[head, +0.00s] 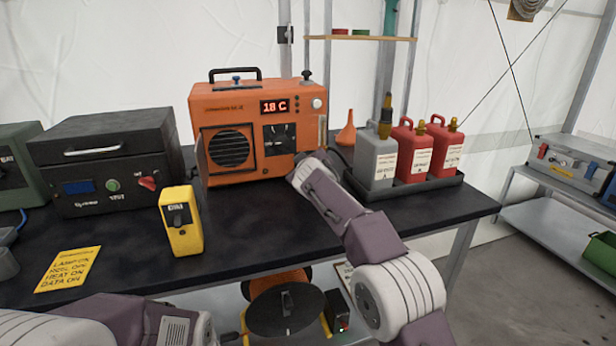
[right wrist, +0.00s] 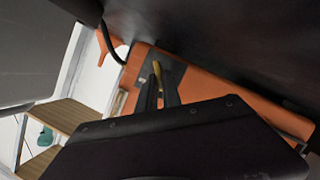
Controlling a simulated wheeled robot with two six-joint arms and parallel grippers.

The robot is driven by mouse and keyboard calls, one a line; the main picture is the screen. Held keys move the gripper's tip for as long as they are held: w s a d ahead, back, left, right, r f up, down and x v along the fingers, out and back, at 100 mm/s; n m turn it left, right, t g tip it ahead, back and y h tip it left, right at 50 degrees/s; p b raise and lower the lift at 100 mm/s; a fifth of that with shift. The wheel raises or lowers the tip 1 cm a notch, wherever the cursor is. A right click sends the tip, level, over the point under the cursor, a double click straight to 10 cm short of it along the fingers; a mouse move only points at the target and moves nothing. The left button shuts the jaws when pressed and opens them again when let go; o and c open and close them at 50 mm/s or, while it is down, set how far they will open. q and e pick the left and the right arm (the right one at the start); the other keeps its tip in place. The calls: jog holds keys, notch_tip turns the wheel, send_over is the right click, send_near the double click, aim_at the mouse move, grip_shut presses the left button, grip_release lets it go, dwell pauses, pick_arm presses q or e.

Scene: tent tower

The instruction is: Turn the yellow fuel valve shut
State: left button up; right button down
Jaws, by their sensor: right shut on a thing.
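The orange heater (head: 235,100) stands on the black table, with a lit display reading 18 C. In the right wrist view its orange face (right wrist: 225,95) carries a dark plate, and the yellow valve handle (right wrist: 156,68) sticks out in front of it. My right gripper (right wrist: 158,88) has its two dark fingers closed around the yellow handle. In the head view my right arm reaches to the heater's lower right front and hides the valve and the fingers. My left arm shows at the lower left, but its gripper is not visible.
A tray (head: 408,199) with a grey can (head: 376,160) and two red cans (head: 411,150) stands right of my right arm. An orange funnel (head: 346,134) is behind. A yellow handset (head: 181,222) and yellow card (head: 66,270) are at left front.

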jog(key=shift+a+n+t+b, duration=0.1)
jog(key=shift+n+t+b, duration=0.2)
jog(key=shift+n+b, duration=0.35)
jog(key=shift+h, duration=0.4)
jog(key=c, duration=1.5)
grip_release()
jog(key=shift+s, duration=0.1)
jog(key=shift+s+b, duration=0.3)
jog(key=shift+b, duration=0.1)
jog(key=b+v, duration=0.2)
jog(key=v, duration=0.5)
jog(key=shift+s+r+b, duration=0.1)
jog(key=shift+s+b, duration=0.15)
jog(key=shift+b, duration=0.05)
jog(key=shift+s+r, duration=0.15)
jog(key=shift+s, duration=0.25)
